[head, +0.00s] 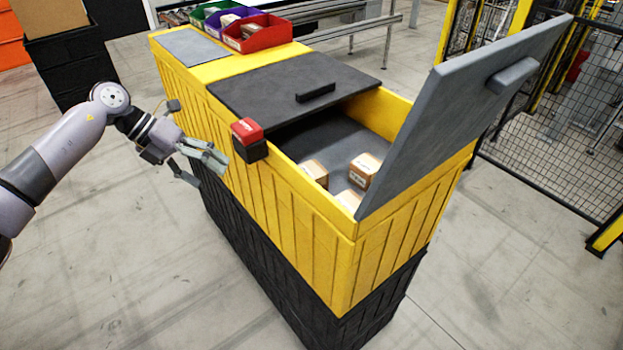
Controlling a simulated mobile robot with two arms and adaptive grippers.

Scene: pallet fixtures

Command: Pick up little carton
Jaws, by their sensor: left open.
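Several small brown cartons with white labels lie inside the yellow bin (330,247), on its dark floor. One carton (364,170) is at the right, one (315,171) at the left by the near wall, and one (350,199) in front, partly hidden by the wall. My left gripper (204,169) is open and empty. It is outside the bin, left of the near long wall and apart from the cartons. My right gripper is not in view.
The grey lid (463,112) stands raised at the right end. A black lid (293,87) covers the middle. A red and black box (249,139) is on the near wall, close to my left gripper. Green, purple and red trays (258,33) sit at the far end.

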